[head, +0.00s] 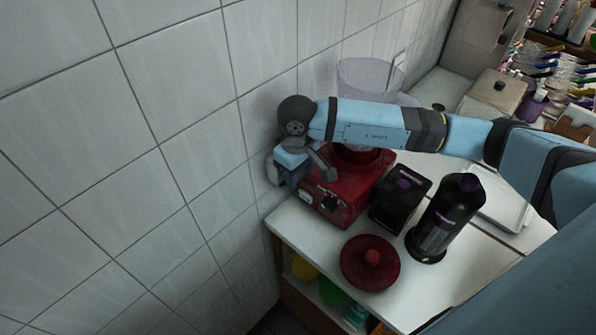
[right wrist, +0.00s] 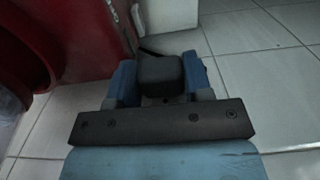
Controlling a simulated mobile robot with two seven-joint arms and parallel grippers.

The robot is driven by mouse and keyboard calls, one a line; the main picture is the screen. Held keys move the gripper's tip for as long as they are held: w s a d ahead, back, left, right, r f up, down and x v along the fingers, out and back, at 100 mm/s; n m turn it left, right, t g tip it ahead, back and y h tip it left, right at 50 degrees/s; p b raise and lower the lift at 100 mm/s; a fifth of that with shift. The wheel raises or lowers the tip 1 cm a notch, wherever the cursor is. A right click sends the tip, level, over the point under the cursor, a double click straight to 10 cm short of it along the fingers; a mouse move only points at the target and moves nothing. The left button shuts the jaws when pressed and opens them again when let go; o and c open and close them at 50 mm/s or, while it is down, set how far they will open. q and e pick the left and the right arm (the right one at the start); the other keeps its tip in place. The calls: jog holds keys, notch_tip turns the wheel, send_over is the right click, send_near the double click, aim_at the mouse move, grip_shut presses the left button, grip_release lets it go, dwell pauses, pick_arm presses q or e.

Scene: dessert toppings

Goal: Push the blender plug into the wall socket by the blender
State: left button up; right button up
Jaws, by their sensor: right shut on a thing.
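The red blender base (head: 345,190) stands on the white counter against the tiled wall, with its clear jug (head: 370,75) partly behind my right arm. My right gripper (head: 291,172) is at the wall, just left of the blender base. In the right wrist view its two blue fingers (right wrist: 160,78) are shut on a black plug (right wrist: 160,72), with a dark cord beside it. A pale piece (head: 272,168), perhaps the wall socket, shows at the gripper's left side. Whether the plug's pins are in the socket is hidden. My left gripper is not in view.
A black box (head: 400,198), a dark bottle (head: 446,215) and a round red lid (head: 370,262) stand on the counter (head: 310,240) by the blender. A shelf below holds coloured items. The tiled wall (head: 130,170) left of the gripper is bare.

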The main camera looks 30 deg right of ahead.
jog(key=shift+w+a+b, duration=0.1)
jog(key=shift+w+b, duration=0.15)
jog(key=shift+b, duration=0.05)
dwell(0.5)
jog(key=o, duration=1)
jog(key=shift+o, duration=0.2)
